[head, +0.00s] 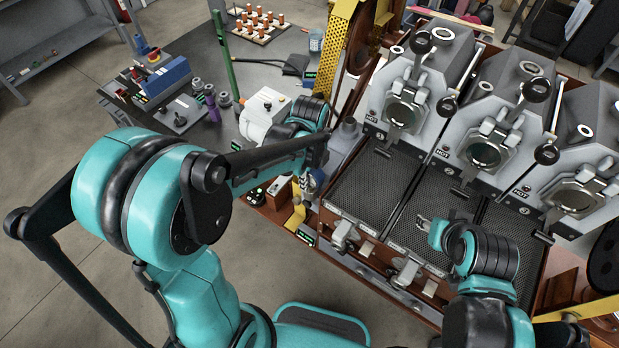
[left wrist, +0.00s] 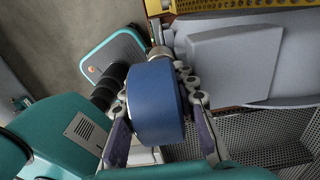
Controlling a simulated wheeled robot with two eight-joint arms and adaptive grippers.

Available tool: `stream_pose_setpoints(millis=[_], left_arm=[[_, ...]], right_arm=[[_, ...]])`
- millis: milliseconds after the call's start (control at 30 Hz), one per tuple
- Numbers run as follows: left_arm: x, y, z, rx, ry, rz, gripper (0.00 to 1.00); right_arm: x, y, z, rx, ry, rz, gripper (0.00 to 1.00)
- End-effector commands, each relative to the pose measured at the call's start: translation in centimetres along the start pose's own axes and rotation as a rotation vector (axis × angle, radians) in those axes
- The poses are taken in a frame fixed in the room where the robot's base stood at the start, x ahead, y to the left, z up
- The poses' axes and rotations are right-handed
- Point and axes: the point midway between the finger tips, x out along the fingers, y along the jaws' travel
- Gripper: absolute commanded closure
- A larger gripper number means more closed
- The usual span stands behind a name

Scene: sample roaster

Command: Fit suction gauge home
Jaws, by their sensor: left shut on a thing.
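A thick blue round body, apparently the suction gauge (left wrist: 157,112), fills the middle of the left wrist view. My left gripper (left wrist: 155,88) is shut on it, with one finger on each side. The gauge's seat cannot be picked out.
The roaster's grey heads (head: 403,105) stand in a row at the right, with HOT labels. Mesh trays (head: 372,195) lie in front of them. A yellow perforated column (head: 339,35) rises behind my left arm. A dark bench (head: 195,62) holds tools and a rack of sample cups.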

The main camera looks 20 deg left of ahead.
Motion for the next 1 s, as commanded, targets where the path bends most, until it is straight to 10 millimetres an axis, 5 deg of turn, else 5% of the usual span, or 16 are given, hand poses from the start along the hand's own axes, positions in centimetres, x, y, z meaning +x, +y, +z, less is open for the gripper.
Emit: stream_pose_setpoints(millis=[333, 367, 433, 1000], left_arm=[[0.94, -0.16, -0.01, 0.001, 0.0, -0.004, 1.0], [0.85, -0.16, -0.01, 0.001, 0.0, -0.004, 0.64], [0.81, -0.17, -0.01, 0.001, 0.0, -0.004, 0.48], [0.25, -0.34, 0.02, 0.001, 0.0, -0.007, 0.48]], right_arm=[[0.67, 0.0, 0.48, 0.0, 0.0, 0.0, 0.6], [0.61, 0.0, 0.43, 0.0, 0.0, 0.0, 0.6], [0.58, 0.0, 0.41, 0.0, 0.0, 0.0, 0.6], [0.54, 0.0, 0.39, 0.0, 0.0, 0.0, 0.6]])
